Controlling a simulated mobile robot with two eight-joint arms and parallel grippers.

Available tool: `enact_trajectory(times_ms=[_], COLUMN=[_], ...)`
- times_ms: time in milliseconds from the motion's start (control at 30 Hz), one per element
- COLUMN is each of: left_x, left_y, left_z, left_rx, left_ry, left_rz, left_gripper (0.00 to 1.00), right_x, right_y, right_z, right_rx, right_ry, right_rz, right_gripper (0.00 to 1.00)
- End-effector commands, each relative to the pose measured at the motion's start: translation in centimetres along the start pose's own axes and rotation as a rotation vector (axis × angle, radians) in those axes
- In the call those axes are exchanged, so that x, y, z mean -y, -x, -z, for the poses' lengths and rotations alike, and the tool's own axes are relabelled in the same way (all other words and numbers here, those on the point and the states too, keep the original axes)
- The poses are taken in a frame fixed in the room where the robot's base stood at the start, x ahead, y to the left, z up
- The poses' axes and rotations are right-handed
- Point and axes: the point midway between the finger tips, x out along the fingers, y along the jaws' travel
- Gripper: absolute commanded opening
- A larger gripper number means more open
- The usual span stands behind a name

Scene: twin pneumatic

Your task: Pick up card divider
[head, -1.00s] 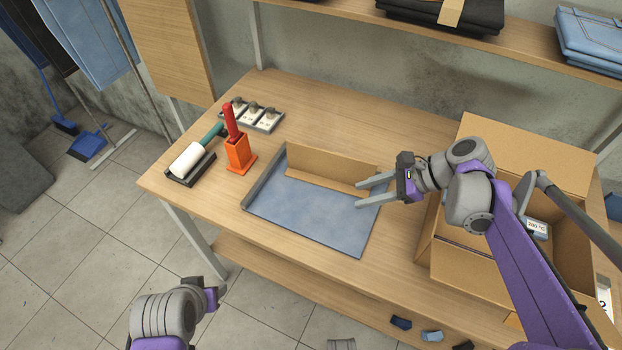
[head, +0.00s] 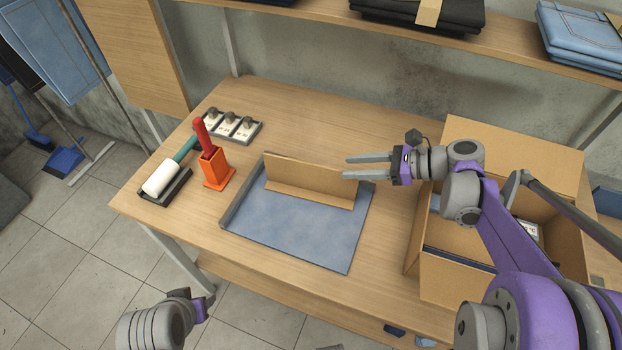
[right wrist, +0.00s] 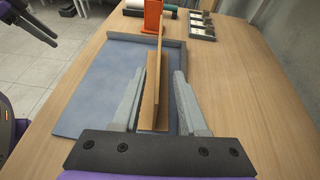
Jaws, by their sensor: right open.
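The card divider (head: 312,182) is a brown cardboard piece with an upright panel and a flat foot. It stands along the back of a blue tray (head: 300,235) on the wooden table. My right gripper (head: 345,167) is open at the divider's right end. In the right wrist view the divider (right wrist: 157,85) runs away from me between the two open fingers (right wrist: 155,85), with a gap on each side. My left gripper (head: 200,300) is low at the lower left, away from the table; its fingers are not clear.
An orange holder (head: 217,170) with a red handle, a white roller (head: 160,178) on a dark stand and a knobbed block (head: 230,125) stand left of the tray. An open cardboard box (head: 455,275) is on the right, under my right arm. A shelf (head: 480,45) runs behind.

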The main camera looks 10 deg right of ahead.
Motion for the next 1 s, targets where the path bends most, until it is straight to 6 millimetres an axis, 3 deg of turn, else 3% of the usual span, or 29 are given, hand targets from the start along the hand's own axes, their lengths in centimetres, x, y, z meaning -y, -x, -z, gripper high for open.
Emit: enact_trajectory(times_ms=[267,533,833,867,1000], left_x=[0.0,0.0,0.0,0.0,0.0], left_y=[0.1,0.2,0.2,0.2,0.2], left_z=[0.0,0.1,0.1,0.1,0.1], left_rx=[0.0,-0.001,-0.001,-0.001,-0.001], left_ry=[0.0,0.0,0.0,0.0,0.0], left_rz=[0.0,0.0,0.0,0.0,0.0], left_gripper=[0.5,0.5,0.5,0.5,0.5], right_x=[-0.1,-0.2,-0.1,-0.1,-0.1], right_y=[-2.6,-6.5,-7.1,-7.1,-7.1], right_z=[0.0,0.0,0.0,0.0,0.0], right_rx=[-0.001,-0.001,-0.002,-0.002,-0.002], right_ry=[0.002,0.002,0.001,0.001,0.001], right_rz=[-0.002,-0.002,0.001,0.001,0.001], right_gripper=[0.42,0.42,0.42,0.41,0.15])
